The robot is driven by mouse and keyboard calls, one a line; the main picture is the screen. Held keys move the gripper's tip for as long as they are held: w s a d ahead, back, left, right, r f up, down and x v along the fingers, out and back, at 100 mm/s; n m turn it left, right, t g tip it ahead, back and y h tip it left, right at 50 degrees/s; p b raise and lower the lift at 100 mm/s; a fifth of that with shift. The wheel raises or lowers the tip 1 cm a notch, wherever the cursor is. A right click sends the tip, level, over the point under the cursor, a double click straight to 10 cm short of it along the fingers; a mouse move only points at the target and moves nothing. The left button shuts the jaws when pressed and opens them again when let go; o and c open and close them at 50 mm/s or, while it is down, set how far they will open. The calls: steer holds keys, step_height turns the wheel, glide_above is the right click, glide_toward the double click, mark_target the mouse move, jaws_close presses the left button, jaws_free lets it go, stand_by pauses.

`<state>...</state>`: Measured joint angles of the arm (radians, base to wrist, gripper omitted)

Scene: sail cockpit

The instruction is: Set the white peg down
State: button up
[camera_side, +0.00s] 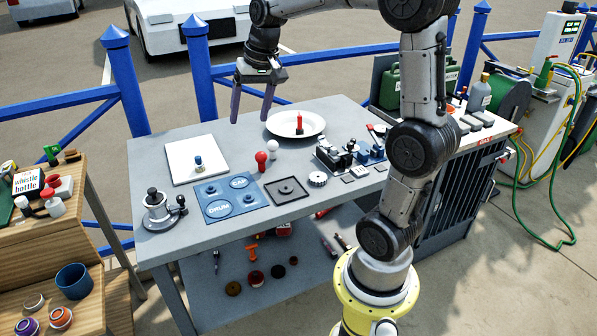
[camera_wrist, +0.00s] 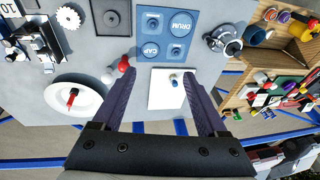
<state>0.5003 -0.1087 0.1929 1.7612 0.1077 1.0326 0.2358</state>
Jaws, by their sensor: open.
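The white peg (camera_side: 272,147) has a round head and appears to stand on the grey table (camera_side: 330,200), just behind a red round-headed peg (camera_side: 261,158). In the wrist view the white peg (camera_wrist: 107,76) is beside the red peg (camera_wrist: 123,63), to the left of my left-hand finger. My gripper (camera_side: 250,121) is open above the back of the table, with nothing between its two purple fingers.
A white square board (camera_side: 185,170) carries a small blue peg (camera_side: 198,163). A blue mat (camera_side: 216,212) marked DRUM, a dark square plate (camera_side: 293,196), a white dish (camera_side: 313,117) with a red piece and a winch-like fitting (camera_side: 160,212) occupy the tabletop. Metal fittings (camera_side: 335,158) stand at right.

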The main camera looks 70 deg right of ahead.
steer(key=s+a+n+t, duration=0.1)
steer(key=s+a+n, duration=0.4)
steer(key=s+a, duration=0.4)
steer(key=a, duration=0.3)
steer(key=shift+s+r, duration=0.25)
steer(key=shift+s, duration=0.15)
steer(key=s+a+f+n, duration=0.1)
steer(key=s, duration=0.1)
steer(key=s+a+f+n+t, duration=0.1)
steer(key=s, duration=0.1)
steer(key=s+a+f+n, duration=0.1)
steer(key=s, duration=0.2)
steer(key=shift+a+f+n+y, duration=0.15)
steer(key=shift+a+n+y, duration=0.15)
steer(key=shift+a+n, duration=0.1)
steer(key=shift+c, duration=0.8)
steer(key=shift+s+f, duration=0.1)
steer(key=shift+f, duration=0.05)
steer(key=shift+c, duration=0.3)
steer(key=shift+t, duration=0.3)
